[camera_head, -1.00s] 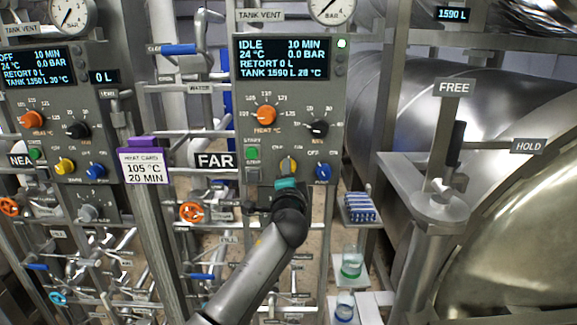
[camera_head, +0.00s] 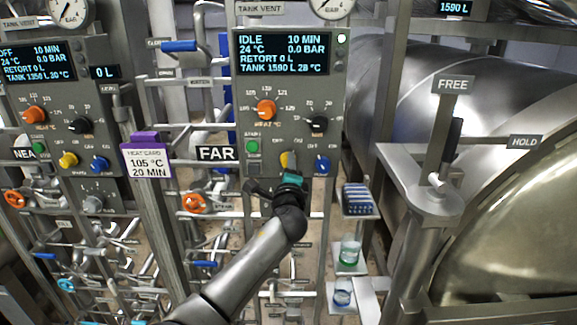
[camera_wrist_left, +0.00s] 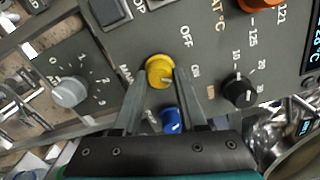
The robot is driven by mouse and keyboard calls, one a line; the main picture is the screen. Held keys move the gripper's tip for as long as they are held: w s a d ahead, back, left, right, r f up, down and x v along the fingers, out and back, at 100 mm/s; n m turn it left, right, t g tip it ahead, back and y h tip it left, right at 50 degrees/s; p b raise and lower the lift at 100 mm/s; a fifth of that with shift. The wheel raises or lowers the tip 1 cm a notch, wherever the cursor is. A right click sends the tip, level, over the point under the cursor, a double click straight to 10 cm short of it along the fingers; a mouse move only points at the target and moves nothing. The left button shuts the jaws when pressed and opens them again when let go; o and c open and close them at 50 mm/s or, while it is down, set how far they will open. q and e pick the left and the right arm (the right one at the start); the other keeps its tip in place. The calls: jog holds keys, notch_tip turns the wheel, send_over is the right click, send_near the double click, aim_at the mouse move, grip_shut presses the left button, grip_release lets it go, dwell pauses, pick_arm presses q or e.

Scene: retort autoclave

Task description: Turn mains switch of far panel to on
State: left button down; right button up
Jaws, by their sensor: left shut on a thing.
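The far panel (camera_head: 335,108) is the grey panel right of the FAR sign; its display (camera_head: 286,54) reads IDLE and a small lamp beside it is lit. The yellow mains switch (camera_head: 285,158) sits low on this panel and is partly hidden by my gripper. In the left wrist view the yellow knob (camera_wrist_left: 160,68) is between my fingers, with OFF and ON printed beside it. My left gripper (camera_head: 287,170) is shut on this knob. Its exact pointer direction is hard to read. My right gripper is not in view.
A blue knob (camera_head: 322,165) is close right of the mains switch, a green button (camera_head: 252,146) left of it. An orange heat knob (camera_head: 266,109) is above. The near panel (camera_head: 108,110), whose display reads OFF, stands left. Pipes and valves run below.

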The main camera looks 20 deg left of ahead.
pick_arm(q)
jog(key=shift+c, duration=2.3)
grip_release()
jog(key=b+v, duration=0.1)
jog(key=v, duration=1.4)
jog(key=shift+s, duration=0.1)
